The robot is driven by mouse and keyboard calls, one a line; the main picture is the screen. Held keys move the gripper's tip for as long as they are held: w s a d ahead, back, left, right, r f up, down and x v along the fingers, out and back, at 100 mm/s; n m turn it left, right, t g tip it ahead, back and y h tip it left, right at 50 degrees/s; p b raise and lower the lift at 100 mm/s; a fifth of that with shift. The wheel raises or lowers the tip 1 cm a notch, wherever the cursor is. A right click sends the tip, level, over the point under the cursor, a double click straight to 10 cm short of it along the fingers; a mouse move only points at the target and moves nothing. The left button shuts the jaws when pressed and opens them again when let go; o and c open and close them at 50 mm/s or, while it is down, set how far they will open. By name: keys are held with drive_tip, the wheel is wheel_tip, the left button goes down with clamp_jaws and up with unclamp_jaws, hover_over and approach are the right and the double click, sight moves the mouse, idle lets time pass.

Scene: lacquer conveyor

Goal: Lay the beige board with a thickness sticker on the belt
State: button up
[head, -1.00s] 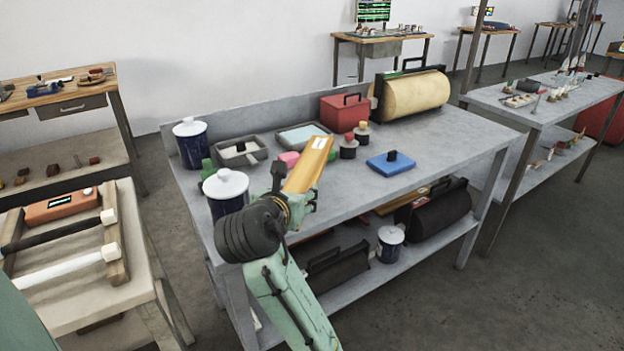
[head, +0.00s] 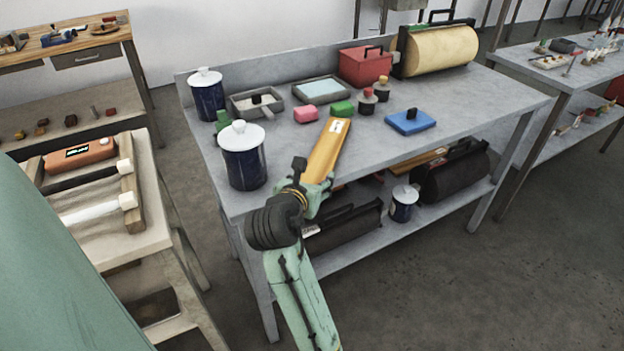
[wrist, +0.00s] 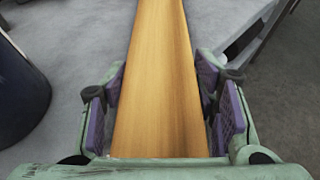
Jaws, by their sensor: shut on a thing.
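My gripper (head: 316,187) is shut on a long golden-tan board (head: 327,155). A small white sticker with a dark mark (head: 337,127) is on the board's far end in the head view. The board points away from my gripper over the grey workbench. In the wrist view the board (wrist: 158,80) runs between the purple finger pads of my gripper (wrist: 162,105); its sticker is out of that view.
The grey workbench (head: 420,150) carries lidded navy cans (head: 243,165), grey trays (head: 320,91), a red box (head: 365,67), a blue-topped block (head: 410,121) and a large cream roll (head: 440,48). An orange device (head: 80,155) sits on the left stand. Grey floor separates stand and workbench.

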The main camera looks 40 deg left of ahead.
drive_tip(key=shift+f, duration=0.1)
drive_tip(key=o, duration=1.5)
